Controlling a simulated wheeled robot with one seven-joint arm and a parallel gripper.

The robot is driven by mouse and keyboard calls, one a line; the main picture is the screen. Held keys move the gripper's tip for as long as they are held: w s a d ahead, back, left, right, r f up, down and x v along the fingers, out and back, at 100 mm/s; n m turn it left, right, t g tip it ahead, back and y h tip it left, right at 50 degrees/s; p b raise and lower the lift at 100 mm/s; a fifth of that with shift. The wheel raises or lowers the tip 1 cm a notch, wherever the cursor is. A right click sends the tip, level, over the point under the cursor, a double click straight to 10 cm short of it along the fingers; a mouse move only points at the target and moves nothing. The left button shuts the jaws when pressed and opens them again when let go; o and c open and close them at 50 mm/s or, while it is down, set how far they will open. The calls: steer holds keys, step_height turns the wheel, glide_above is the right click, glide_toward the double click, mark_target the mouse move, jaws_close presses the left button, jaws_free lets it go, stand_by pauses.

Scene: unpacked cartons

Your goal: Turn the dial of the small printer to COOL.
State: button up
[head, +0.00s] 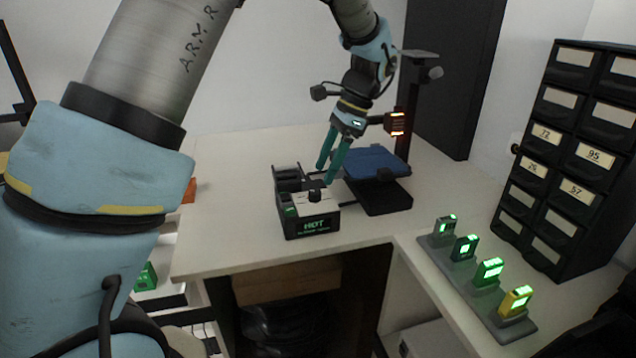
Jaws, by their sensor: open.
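The small printer (310,223) is a dark box with a pale top near the front edge of the white table. Its front display (315,225) reads HOT in green; the smaller line below is too small to read. A dark round dial (315,195) stands on its top. My gripper (326,177) has teal fingers pointing down, with a gap between them. Its fingertips are just above and behind the dial, and the right finger is close to it. I cannot tell whether it touches. No COOL mark is legible.
Right behind the printer, a dark stand with a blue plate (375,162) and upright post is close to my gripper. Several green-lit devices sit on a grey strip (478,285) at the right. A black drawer cabinet (570,150) stands beyond. The table's left part (225,225) is clear.

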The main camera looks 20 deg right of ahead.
mark_target(315, 191)
steer(key=shift+p+x, duration=0.55)
steer(key=shift+x, duration=2.15)
steer(key=shift+c, duration=0.3)
jaws_close()
